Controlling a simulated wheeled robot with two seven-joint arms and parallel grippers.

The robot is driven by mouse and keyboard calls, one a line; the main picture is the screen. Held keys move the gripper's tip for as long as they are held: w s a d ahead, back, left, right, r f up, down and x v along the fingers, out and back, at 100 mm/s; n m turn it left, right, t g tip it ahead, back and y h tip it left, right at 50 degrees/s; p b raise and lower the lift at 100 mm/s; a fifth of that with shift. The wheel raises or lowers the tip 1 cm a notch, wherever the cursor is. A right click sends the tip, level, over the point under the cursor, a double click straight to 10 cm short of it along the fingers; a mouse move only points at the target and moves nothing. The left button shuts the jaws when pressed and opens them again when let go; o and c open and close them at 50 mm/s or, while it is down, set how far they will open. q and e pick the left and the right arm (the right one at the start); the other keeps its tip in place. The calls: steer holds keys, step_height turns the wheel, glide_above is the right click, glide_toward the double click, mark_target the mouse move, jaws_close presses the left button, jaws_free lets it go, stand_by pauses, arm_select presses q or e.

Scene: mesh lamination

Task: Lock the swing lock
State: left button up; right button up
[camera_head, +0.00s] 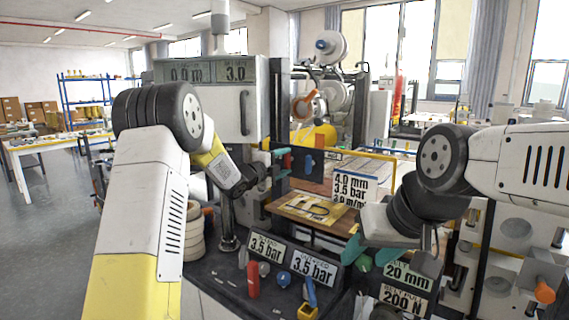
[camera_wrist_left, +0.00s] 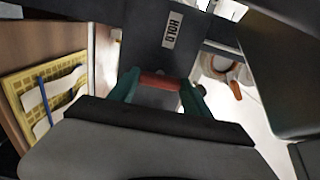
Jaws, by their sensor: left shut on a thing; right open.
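My left gripper (camera_head: 281,163) reaches into the left side of the laminating machine. In the left wrist view its teal fingers (camera_wrist_left: 158,88) are shut on a red bar-shaped handle (camera_wrist_left: 159,81), which spans between them. A dark panel with a HOLD label (camera_wrist_left: 172,30) lies just beyond the handle. In the head view the red handle (camera_head: 287,160) is small and partly covered by the fingers. I cannot tell for sure from these views which part is the swing lock. My right gripper (camera_head: 376,252) is open and empty, above the machine's front right, with its teal fingers apart.
A cabinet (camera_head: 210,95) stands behind my left arm.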

arm_select(q)
steer(key=shift+f, duration=0.1)
stand_by(0.5)
steer(key=o, duration=1.4)
steer(key=shift+c, duration=0.2)
steer(key=v, duration=0.8)
